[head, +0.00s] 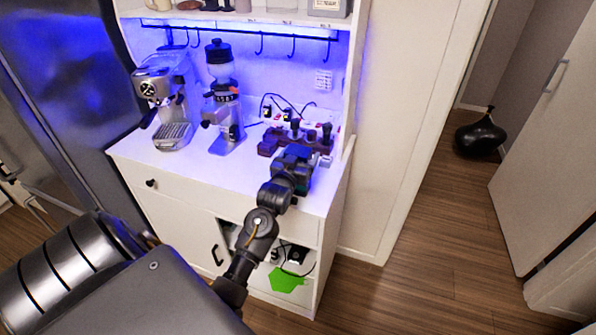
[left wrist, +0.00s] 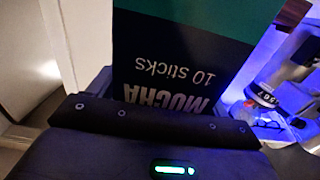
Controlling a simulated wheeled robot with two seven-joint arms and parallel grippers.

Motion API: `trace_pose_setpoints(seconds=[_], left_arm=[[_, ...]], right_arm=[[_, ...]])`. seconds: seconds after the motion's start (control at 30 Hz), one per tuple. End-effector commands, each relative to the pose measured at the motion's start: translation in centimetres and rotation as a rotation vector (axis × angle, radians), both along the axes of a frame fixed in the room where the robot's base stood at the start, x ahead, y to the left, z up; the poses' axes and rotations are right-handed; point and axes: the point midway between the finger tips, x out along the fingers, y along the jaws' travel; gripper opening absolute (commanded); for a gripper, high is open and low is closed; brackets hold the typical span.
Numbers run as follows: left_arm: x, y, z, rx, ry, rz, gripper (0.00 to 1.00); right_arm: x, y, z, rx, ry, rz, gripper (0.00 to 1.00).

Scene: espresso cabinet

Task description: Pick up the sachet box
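The sachet box (left wrist: 185,75) fills the middle of the left wrist view, very close to my left gripper. It is dark with a green band, and its lettering, "10 sticks", appears upside down. In the head view my left gripper (head: 296,160) is over the right end of the white counter and hides most of the box; a small teal patch shows beside it. The box is right in front of the gripper's palm. Whether the fingers press on it, or it rests on the counter, I cannot tell. My right gripper is in neither view.
A dark holder with tampers (head: 268,146) stands just behind the left gripper. A grinder (head: 222,95) and an espresso machine (head: 168,100) stand to the left on the counter (head: 190,168). A shelf with hooks is above. A green item (head: 286,279) sits in the open lower compartment.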

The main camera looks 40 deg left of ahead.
Motion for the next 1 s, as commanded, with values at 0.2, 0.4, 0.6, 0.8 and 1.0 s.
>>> trace_pose_setpoints(seconds=[0.2,0.4,0.6,0.8,1.0], left_arm=[[0.0,0.0,0.0,0.000,0.000,0.000,0.49],[0.0,0.0,0.0,0.000,-0.001,0.000,0.40],[0.0,0.0,0.3,0.000,-0.001,0.000,0.40],[0.0,0.1,2.4,0.004,-0.007,0.000,0.40],[-3.3,-1.4,7.2,0.003,-0.009,0.000,0.40]], right_arm=[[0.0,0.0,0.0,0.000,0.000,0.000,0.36],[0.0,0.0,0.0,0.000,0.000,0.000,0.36],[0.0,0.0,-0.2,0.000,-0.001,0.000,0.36],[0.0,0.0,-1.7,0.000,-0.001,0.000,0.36],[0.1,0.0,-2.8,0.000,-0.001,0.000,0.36]])
